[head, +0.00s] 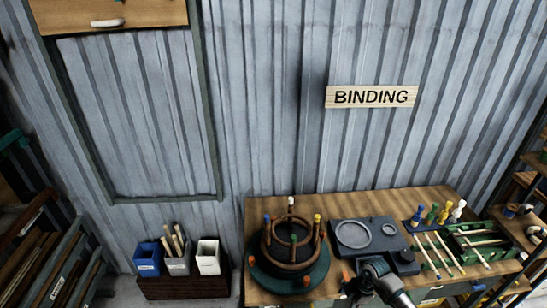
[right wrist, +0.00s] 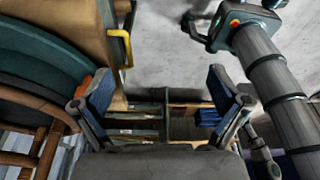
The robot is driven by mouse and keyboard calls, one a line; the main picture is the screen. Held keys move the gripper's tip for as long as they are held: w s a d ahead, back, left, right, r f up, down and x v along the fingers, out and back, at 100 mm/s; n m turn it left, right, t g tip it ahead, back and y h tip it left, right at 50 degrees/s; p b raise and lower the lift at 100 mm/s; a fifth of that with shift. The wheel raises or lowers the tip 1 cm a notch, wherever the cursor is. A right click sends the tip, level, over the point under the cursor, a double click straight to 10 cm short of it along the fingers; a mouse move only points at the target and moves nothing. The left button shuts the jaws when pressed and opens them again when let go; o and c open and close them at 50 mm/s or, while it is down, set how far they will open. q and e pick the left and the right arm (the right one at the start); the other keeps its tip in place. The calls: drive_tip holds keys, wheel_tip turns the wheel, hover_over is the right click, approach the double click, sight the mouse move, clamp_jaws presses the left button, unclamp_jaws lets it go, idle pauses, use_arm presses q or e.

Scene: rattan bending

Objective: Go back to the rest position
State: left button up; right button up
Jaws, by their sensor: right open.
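My right gripper (right wrist: 160,78) is open in the right wrist view, with its two blue-padded fingers spread wide and nothing between them. In the head view, part of an arm of mine shows at the table's front edge, in front of the grey plate (head: 353,235); its fingers cannot be made out there. The round green bending jig (head: 262,284) stands at the table's left, with brown rattan rings around upright, coloured-tip pegs. In the right wrist view, its dark green rim (right wrist: 45,55) and rattan are close to the left finger. I cannot make out my left gripper.
The wooden table (head: 400,200) also holds colour-handled tools (head: 437,213) and a green tray (head: 480,240) at right. Blue, grey and white bins (head: 208,258) stand left of it. A yellow handle (right wrist: 127,48) juts near the right gripper. Bare floor (right wrist: 165,40) shows beyond.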

drive_tip(key=s+a+f+t+y+b, duration=0.1)
drive_tip(key=a+f+t+y+b, duration=0.1)
drive_tip(key=a+f+y, duration=0.85)
wheel_tip(320, 180, down, 14)
drive_tip(key=s+d+m+t+h+b, duration=0.1)
drive_tip(key=s+d+m+t+h, duration=0.3)
drive_tip(key=m+t, duration=0.55)
drive_tip(key=s+d+f+m+g+h+b, duration=0.1)
drive_tip(key=s+d+f+m+g+h, duration=0.2)
drive_tip(key=s+f, duration=0.65)
drive_tip(key=s+d+f+m+g+h, duration=0.1)
drive_tip(key=s+d+f+m+h, duration=0.3)
drive_tip(key=s+f, duration=0.55)
drive_tip(key=s+a+f+g+h, duration=0.1)
drive_tip(key=s+f+g, duration=0.1)
drive_tip(key=s, duration=0.9)
drive_tip(key=s+a+f+g+h, duration=0.1)
drive_tip(key=s+f+g, duration=0.2)
drive_tip(key=s, duration=0.8)
drive_tip(key=shift+s+f+m+g+b, duration=0.15)
drive_tip(key=shift+m+g+b, duration=0.2)
drive_tip(key=shift+m+g, duration=0.15)
